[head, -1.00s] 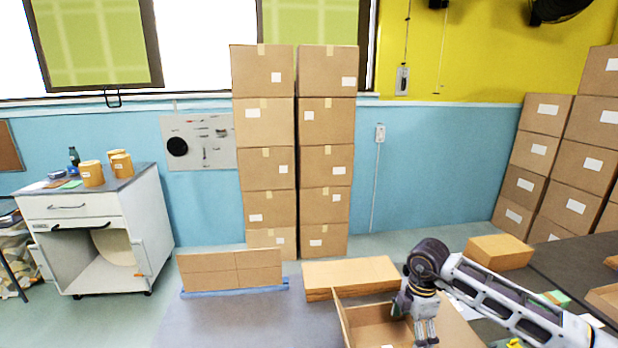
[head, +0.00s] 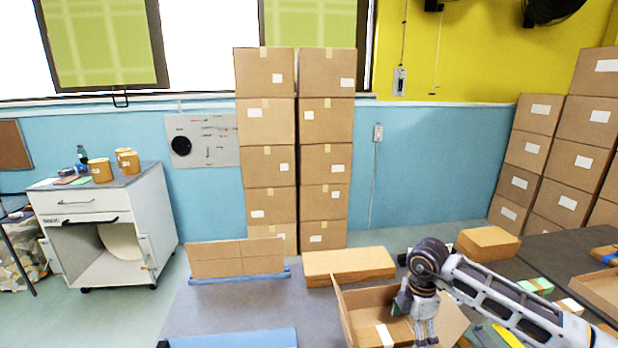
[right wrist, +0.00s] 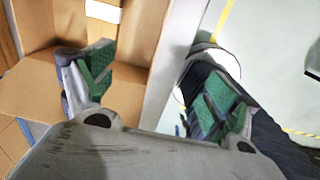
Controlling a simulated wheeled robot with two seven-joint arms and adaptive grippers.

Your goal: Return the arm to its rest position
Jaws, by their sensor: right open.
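My right arm comes in from the right in the head view and ends at my right gripper (head: 424,332), which points down over the open cardboard box (head: 368,306). In the right wrist view my right gripper (right wrist: 155,95) is open, with its green-padded fingers wide apart and nothing held between them. A side wall of the box shows between the fingers, and the box interior with a white label (right wrist: 103,12) is at the left. I cannot tell whether a finger touches the box. My left gripper is not in view.
A flat cardboard stack (head: 348,264) lies behind the box, and folded cardboard (head: 236,258) stands on a blue strip to its left. A dark table (head: 560,262) with small items is at the right. Tall box stacks (head: 296,150) stand by the wall.

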